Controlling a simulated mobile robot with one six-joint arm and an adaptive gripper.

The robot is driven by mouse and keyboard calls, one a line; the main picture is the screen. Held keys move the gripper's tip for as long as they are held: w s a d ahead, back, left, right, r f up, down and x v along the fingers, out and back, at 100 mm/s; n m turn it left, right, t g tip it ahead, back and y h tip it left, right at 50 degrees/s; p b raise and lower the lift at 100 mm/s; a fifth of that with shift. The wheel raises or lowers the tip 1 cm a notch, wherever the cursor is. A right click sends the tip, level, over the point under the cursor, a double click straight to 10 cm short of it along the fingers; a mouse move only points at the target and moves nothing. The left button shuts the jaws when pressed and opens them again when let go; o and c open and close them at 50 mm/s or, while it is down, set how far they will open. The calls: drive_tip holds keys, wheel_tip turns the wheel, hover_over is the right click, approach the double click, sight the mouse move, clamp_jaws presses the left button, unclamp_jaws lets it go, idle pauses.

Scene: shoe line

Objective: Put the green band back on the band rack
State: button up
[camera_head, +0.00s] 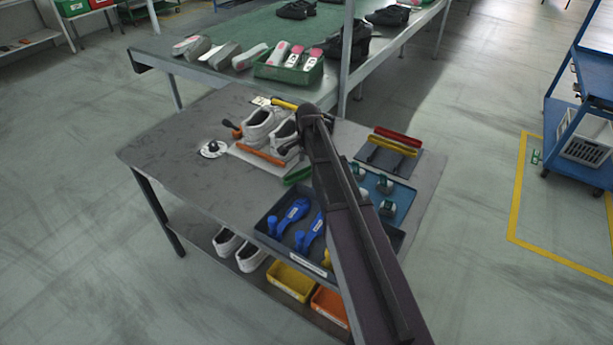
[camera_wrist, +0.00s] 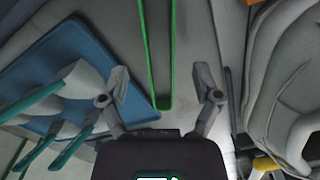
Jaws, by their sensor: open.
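The green band (camera_wrist: 165,103) is a long narrow loop lying on the grey table. Its near end lies between the spread fingers of my open gripper (camera_wrist: 162,88) in the wrist view, and nothing is held. In the head view a short part of the green band (camera_head: 297,176) shows left of my arm, and the rest is hidden by the arm. The band rack (camera_head: 373,161) stands at the right of the table, with a red band and a yellow band at its far side.
White shoes (camera_head: 258,127) stand left of the band, with an orange band (camera_head: 262,155) before them. A blue tray (camera_head: 404,197) with green-handled tools lies right of my arm. A dark tray (camera_head: 268,222) holds blue tools.

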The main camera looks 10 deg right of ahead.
drive_tip(key=shift+f+b, duration=1)
drive_tip(key=shift+f, duration=0.3)
drive_tip(key=c, duration=0.9)
drive_tip(key=shift+c, duration=0.4)
drive_tip(key=shift+r, duration=0.2)
wheel_tip(320, 180, up, 10)
drive_tip(key=p, duration=1)
drive_tip(key=shift+f, duration=0.2)
